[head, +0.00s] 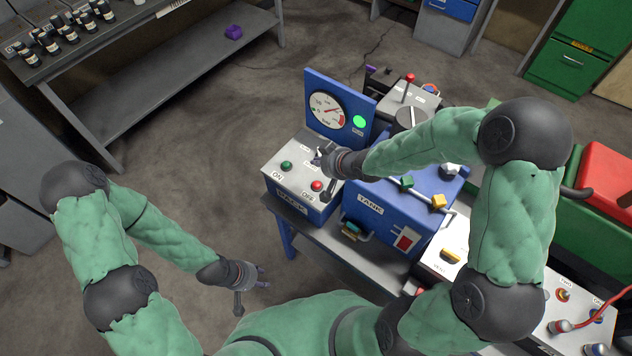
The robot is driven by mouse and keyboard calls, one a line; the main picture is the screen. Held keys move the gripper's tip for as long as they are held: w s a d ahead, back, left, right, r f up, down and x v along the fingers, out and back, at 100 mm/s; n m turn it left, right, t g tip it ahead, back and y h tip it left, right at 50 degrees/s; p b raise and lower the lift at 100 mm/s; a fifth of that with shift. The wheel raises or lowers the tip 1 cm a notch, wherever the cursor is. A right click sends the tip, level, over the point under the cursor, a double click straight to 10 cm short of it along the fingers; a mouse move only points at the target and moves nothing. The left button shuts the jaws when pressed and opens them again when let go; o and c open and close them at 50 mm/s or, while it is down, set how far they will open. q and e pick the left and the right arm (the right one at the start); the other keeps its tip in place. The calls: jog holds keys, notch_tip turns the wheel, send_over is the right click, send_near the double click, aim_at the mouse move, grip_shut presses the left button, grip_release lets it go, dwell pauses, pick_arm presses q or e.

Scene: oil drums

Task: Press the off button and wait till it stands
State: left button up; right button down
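The red off button (317,185) sits on the grey top of the box labelled "PACK" (292,202), beside its "OFF" label. The green on button (287,165) is to its left and further back. Behind them, a blue panel carries a round dial (327,110) with a red zone and a lit green lamp (359,122). My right gripper (318,156) is over the box top, behind the off button, apart from it as far as I can see; its fingers are too small to read. My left gripper (264,276) hangs low left of the bench, open and empty.
A blue box labelled "TANK" (370,209) with yellow and green knobs stands right of the pack on the grey bench (331,232). A red-handled lever (408,85) stands behind. The floor between is mostly clear.

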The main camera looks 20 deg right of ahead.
jog(key=b, duration=0.7)
send_over(319, 185)
notch_tip(319, 185, down, 7)
jog(key=shift+w+f, duration=0.1)
jog(key=shift+f, duration=0.1)
jog(key=shift+f+b, duration=0.45)
jog(key=shift+f, duration=0.2)
dwell(0.5)
jog(key=shift+f, duration=0.4)
jog(key=shift+f+b, duration=0.55)
jog(key=shift+b, duration=0.1)
dwell(1.4)
jog(key=shift+r+p, duration=0.9)
jog(key=shift+r, duration=0.1)
